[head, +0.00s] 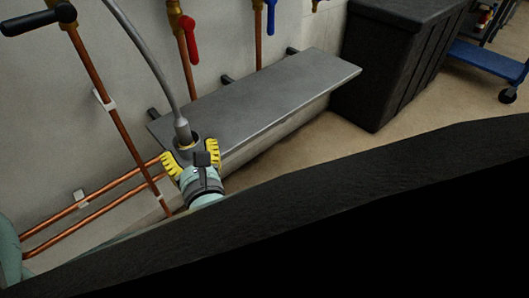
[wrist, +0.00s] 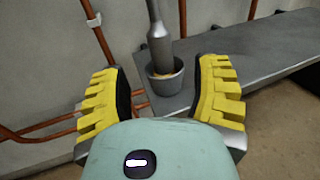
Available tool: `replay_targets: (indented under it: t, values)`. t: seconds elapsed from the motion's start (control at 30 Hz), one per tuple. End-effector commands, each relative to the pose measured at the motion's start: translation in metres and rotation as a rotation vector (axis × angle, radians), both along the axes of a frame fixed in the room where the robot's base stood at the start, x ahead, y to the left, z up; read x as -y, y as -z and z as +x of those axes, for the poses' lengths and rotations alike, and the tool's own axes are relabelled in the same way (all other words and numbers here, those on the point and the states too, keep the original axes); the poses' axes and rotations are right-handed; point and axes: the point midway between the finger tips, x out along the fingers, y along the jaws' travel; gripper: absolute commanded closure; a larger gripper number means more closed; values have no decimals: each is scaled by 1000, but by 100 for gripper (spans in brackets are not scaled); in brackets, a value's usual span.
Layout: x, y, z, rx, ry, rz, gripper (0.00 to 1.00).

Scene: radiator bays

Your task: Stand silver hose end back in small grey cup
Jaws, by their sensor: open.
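The silver hose end (head: 183,131) stands nearly upright with its lower tip inside the small grey cup (head: 195,144). The hose rises from it up and to the left. In the wrist view the hose end (wrist: 160,46) enters the grey cup (wrist: 165,82), and a yellowish patch shows inside the cup around it. The cup stands on the grey shelf (head: 270,92) near its left end. My gripper (wrist: 160,90) is open, its yellow ribbed fingers apart on either side of the cup, with nothing between them at close range. In the head view my gripper (head: 192,150) partly hides the cup.
Copper pipes (head: 90,65) run up the wall, with black, red (head: 190,40) and blue valve handles above the shelf. A large black bin (head: 400,60) stands right of the shelf. A blue cart (head: 488,62) is farther right. The shelf's middle and right are bare.

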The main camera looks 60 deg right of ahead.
Motion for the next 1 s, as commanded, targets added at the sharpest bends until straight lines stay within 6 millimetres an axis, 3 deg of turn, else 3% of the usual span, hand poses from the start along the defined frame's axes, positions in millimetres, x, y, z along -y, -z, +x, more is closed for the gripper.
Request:
replay_targets:
  t: [0.3, 1.0]
  values:
    - [-13, -1, -23, 0, 6, 0, 38]
    - [-14, -1, -25, -5, 5, -3, 38]
